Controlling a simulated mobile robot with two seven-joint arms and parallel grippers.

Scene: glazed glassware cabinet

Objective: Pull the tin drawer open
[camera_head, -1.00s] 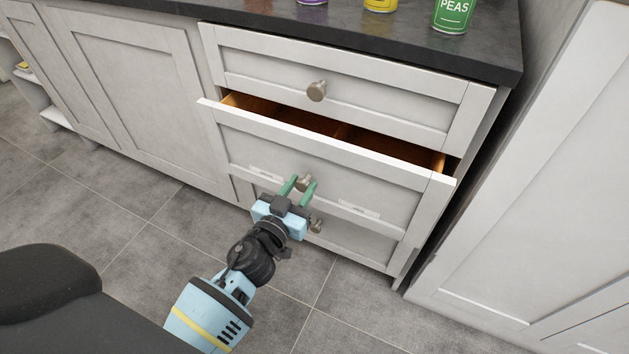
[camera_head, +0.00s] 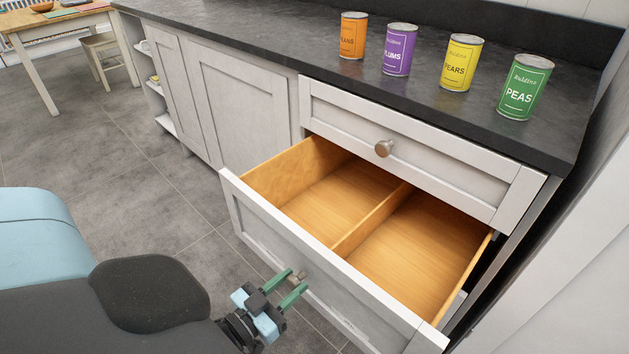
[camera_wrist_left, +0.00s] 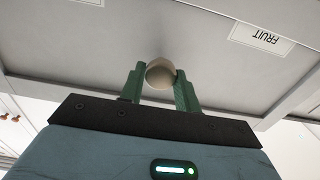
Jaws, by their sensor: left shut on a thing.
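The tin drawer (camera_head: 330,278) is the middle drawer of the cabinet and stands well open. Its wooden inside is empty, and a divider (camera_head: 372,221) splits it into two compartments. My left gripper (camera_head: 291,285) is shut on the drawer's round knob (camera_head: 297,277). In the left wrist view the green fingers sit on both sides of the knob (camera_wrist_left: 160,73). A label reading FRUIT (camera_wrist_left: 262,38) shows on the drawer front there. Four-sided view of the right gripper is absent; it is not in view.
Several tins stand on the dark worktop (camera_head: 250,42): orange (camera_head: 352,36), purple PLUMS (camera_head: 399,50), yellow PEARS (camera_head: 461,63) and green PEAS (camera_head: 525,88). The top drawer (camera_head: 420,150) is shut. A table (camera_head: 60,20) and stool stand far left. Grey floor is clear.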

